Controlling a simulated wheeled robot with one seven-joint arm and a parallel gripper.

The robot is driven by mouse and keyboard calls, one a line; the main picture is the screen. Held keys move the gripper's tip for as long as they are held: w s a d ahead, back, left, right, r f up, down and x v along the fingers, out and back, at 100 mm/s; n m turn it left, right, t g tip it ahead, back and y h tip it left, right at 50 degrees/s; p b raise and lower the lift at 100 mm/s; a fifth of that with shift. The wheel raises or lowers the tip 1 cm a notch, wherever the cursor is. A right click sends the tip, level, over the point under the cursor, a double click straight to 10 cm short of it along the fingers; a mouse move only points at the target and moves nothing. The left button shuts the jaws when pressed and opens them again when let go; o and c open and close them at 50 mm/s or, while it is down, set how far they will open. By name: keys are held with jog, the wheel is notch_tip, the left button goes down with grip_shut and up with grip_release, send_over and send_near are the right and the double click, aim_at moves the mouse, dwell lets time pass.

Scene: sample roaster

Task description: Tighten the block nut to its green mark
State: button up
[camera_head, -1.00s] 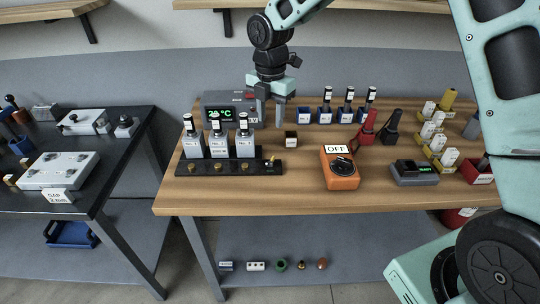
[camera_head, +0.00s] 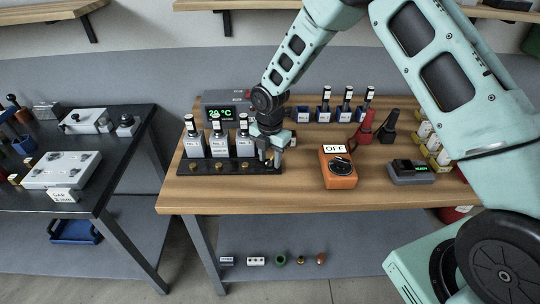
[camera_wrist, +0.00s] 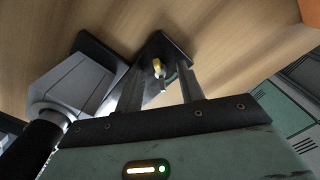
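The block nut (camera_wrist: 157,67) shows in the wrist view as a small brass-yellow piece on the right end of the black block (camera_head: 226,169). A small green patch (camera_wrist: 173,76) shows beside it, partly hidden by the finger; it may be the green mark. My gripper (camera_head: 270,160) is over that end of the block, pointing down. In the wrist view its two fingers (camera_wrist: 160,85) are apart, with the nut between them in the picture. Contact with the nut cannot be told. The head view has the nut mostly hidden behind the gripper.
A grey display box (camera_head: 213,106) is behind. An orange box marked OFF (camera_head: 339,172) stands to the right. Wood between the block and orange box is clear.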

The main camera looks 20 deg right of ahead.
jog(key=shift+c, duration=0.4)
grip_shut()
